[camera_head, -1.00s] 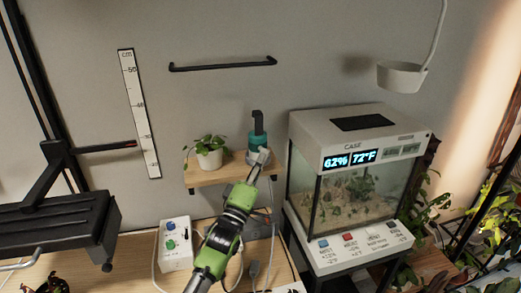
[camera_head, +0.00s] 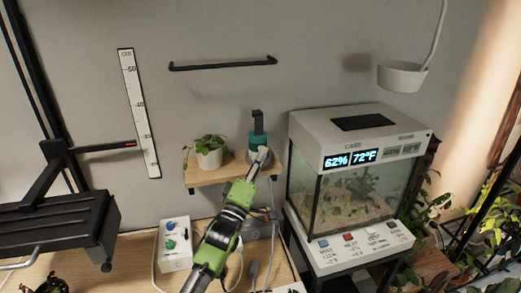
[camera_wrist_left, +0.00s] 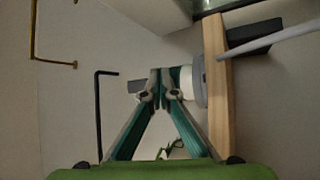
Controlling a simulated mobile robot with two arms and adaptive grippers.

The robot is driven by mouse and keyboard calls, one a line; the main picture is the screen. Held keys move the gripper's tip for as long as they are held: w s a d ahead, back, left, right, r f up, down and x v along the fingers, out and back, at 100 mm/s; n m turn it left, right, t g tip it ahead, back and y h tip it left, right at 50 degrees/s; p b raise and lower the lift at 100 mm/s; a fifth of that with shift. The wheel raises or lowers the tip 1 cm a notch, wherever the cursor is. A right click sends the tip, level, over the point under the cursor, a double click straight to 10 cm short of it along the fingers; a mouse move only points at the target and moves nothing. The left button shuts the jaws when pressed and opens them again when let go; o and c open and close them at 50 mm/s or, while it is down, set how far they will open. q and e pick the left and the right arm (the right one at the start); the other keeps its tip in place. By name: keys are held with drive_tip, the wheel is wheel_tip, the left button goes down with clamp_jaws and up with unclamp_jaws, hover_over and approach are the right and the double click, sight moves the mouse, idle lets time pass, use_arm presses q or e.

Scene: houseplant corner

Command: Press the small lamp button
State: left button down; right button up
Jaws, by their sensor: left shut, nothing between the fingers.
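A potted plant (camera_head: 210,158) stands left on the shelf. A white box (camera_head: 175,255) with blue and green knobs and cables is on the table below. A glass terrarium (camera_head: 350,190) stands close at right. A black bar (camera_head: 222,64) is on the wall above.

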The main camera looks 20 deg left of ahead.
use_arm(q)
drive_tip(key=shift+w, duration=0.1)
idle(0.3)
drive_tip(key=shift+s+d+p, duration=0.3)
drive_tip(key=shift+s, duration=0.2)
drive_tip(key=s+d+p, duration=0.3)
drive_tip(key=s, duration=0.2)
drive_tip(key=shift+d, duration=0.2)
idle(0.3)
drive_tip(key=shift+f, duration=0.1)
idle(0.3)
